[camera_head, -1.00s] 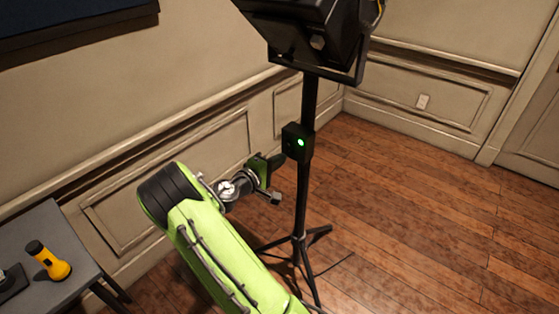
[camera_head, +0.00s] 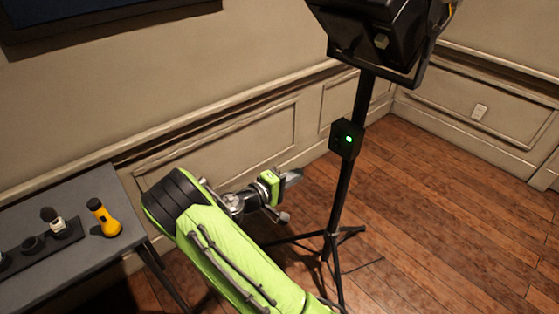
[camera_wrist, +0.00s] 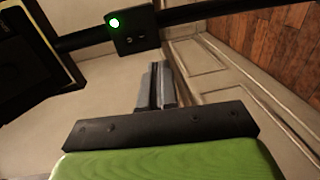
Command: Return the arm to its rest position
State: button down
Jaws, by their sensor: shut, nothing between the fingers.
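My green arm reaches up from the bottom of the head view and bends at a black joint. My gripper (camera_head: 293,177) is at its end, pointing right toward the light stand (camera_head: 345,195) and apart from it. In the wrist view my gripper (camera_wrist: 157,84) shows its grey fingers shut together with nothing between them. The black box with a lit green light (camera_head: 346,139) is on the stand's pole, and it also shows in the wrist view (camera_wrist: 131,27), beyond the fingertips.
A grey table (camera_head: 70,215) at the left holds a yellow flashlight (camera_head: 104,218) and a dark strip (camera_head: 42,246) with small items. A black lamp head (camera_head: 375,35) tops the stand, whose tripod legs spread on the wooden floor. The floor at the right is clear.

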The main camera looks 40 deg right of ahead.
jog(key=s+a+r+m+t+y+p, duration=0.1)
jog(key=s+a+r+t+y+p, duration=0.3)
jog(key=s+a+r+y+p, duration=0.7)
jog(key=s+a+r+y, duration=0.5)
jog(key=s+a+r, duration=0.5)
jog(key=r, duration=0.3)
jog(key=shift+s+a+r+y, duration=0.2)
jog(key=shift+a+y, duration=0.1)
jog(key=shift+a, duration=0.6)
